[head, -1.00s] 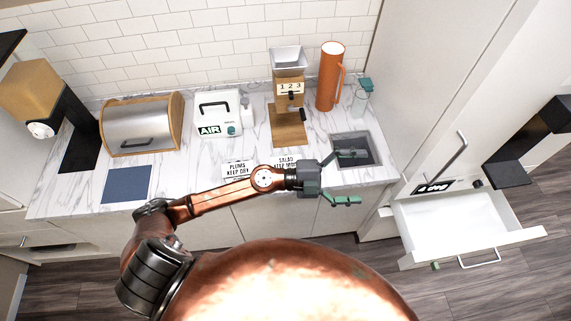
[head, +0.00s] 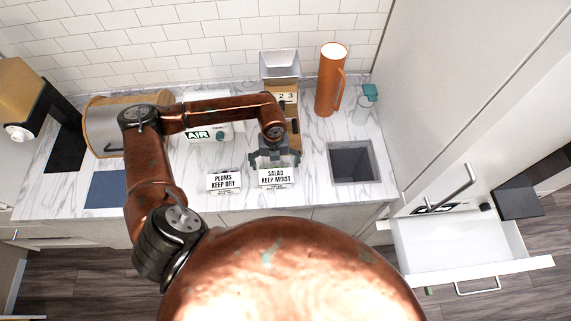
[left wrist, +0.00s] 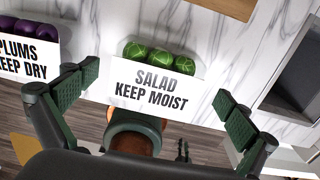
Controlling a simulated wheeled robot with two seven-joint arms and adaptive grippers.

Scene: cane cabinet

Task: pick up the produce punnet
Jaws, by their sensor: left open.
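The salad punnet (head: 275,178) stands near the counter's front edge, with a white card reading SALAD KEEP MOIST. In the left wrist view, round green produce (left wrist: 160,57) shows behind its card (left wrist: 152,90). The plums punnet (head: 224,181), marked PLUMS KEEP DRY, stands to its left; dark purple plums (left wrist: 28,28) show in the wrist view. My left gripper (head: 275,160) is open and empty over the salad punnet. In the wrist view its fingers lie on either side of the card; I cannot tell whether they touch it. My right gripper is not in view.
A square sink (head: 352,163) lies to the right. Behind are a dispenser (head: 280,66), an orange jug (head: 330,80), a glass bottle (head: 364,105) and a white AIR box (head: 197,133). A white drawer (head: 460,245) stands open at lower right. A blue mat (head: 106,190) lies left.

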